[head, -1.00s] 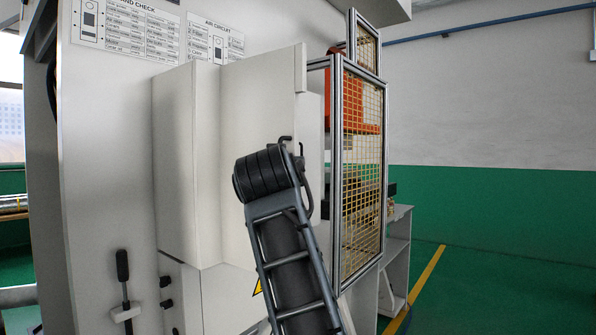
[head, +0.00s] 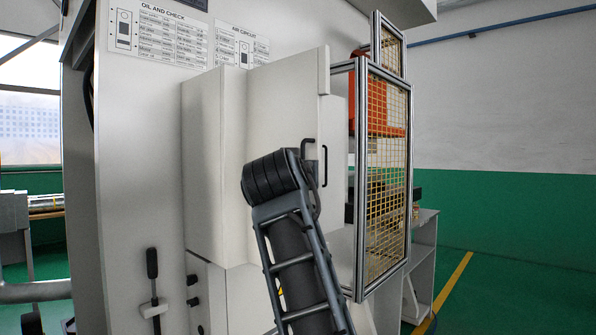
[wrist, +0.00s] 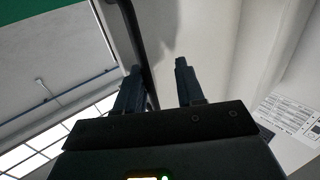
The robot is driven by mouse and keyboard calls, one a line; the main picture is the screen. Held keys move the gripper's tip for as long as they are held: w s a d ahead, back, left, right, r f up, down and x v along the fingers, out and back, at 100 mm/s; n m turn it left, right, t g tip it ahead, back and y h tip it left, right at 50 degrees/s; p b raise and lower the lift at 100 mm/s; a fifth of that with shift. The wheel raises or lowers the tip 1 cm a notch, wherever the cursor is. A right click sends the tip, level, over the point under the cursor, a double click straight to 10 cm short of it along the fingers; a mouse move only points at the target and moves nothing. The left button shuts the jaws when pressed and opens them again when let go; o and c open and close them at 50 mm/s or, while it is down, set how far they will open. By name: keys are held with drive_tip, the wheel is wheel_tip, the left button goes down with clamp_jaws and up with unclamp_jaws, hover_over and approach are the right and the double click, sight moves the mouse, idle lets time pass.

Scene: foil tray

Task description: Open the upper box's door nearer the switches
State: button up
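The upper box (head: 203,150) is a pale grey cabinet on the machine's side. A pale door panel (head: 285,100) is on its right part, with a dark upright bar handle (head: 325,166) near the panel's right edge. Dark switches (head: 192,281) sit on the lower box below. In the head view my arm hides my gripper. In the wrist view my gripper (wrist: 158,78) is open, fingers apart. A dark bar (wrist: 135,35), seemingly the handle, runs down between the fingers, nearer the left one; contact is unclear.
A metal-framed yellow mesh guard (head: 387,170) stands just right of the box, with an orange machine part behind it. A black lever (head: 152,280) sticks out at lower left. Green floor (head: 500,295) is open at right.

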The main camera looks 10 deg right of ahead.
drive_tip(key=shift+d, duration=0.2)
drive_tip(key=b+v, duration=0.2)
drive_tip(key=v, duration=0.5)
drive_tip(key=shift+s+a, duration=0.15)
drive_tip(key=shift+s, duration=0.2)
drive_tip(key=shift+f, duration=0.1)
